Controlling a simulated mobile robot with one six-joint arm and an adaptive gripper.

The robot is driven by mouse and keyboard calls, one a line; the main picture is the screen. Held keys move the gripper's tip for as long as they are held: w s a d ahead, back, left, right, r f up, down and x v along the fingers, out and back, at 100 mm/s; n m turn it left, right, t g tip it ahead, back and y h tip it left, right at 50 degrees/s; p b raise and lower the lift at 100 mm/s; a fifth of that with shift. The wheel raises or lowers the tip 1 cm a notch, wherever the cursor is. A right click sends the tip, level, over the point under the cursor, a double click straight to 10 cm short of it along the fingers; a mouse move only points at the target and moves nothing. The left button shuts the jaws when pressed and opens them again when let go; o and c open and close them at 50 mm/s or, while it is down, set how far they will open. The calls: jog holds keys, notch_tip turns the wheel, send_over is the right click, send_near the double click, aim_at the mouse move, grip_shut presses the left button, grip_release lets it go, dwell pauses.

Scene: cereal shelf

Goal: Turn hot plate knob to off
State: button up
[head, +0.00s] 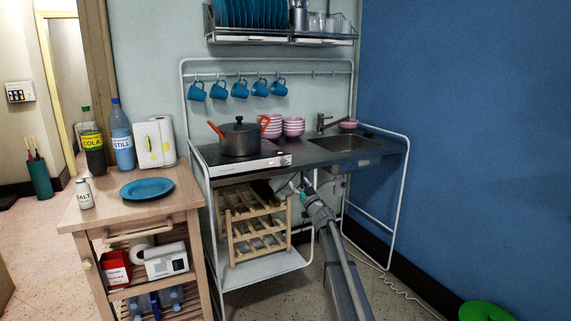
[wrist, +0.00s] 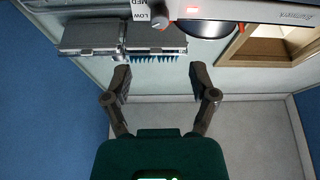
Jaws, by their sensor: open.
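The hot plate (head: 225,165) sits on the left of the metal counter with a dark pot (head: 240,138) with orange handles on it. Its knob (head: 286,160) is on the front face at the right end. In the wrist view the knob (wrist: 159,23) shows at the top, beside the labels LOW and MED, with a lit red light (wrist: 193,9) to its right. Its exact setting is hard to read. My gripper (head: 302,184) is below and in front of the counter edge. In the wrist view my gripper (wrist: 160,76) is open and empty, its fingertips apart from the knob.
A wooden rack (head: 258,228) stands under the counter, left of my arm. Pink bowls (head: 293,127) and a sink (head: 343,143) are on the counter. A wooden cart (head: 135,212) with bottles and a blue plate (head: 146,188) stands at left. Floor at right is mostly clear.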

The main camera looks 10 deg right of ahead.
aim_at(286, 164)
jog(key=p+x, duration=0.4)
jog(key=x, duration=0.8)
jog(key=shift+w+r+p, duration=0.25)
jog(key=shift+w+p, duration=0.05)
grip_shut()
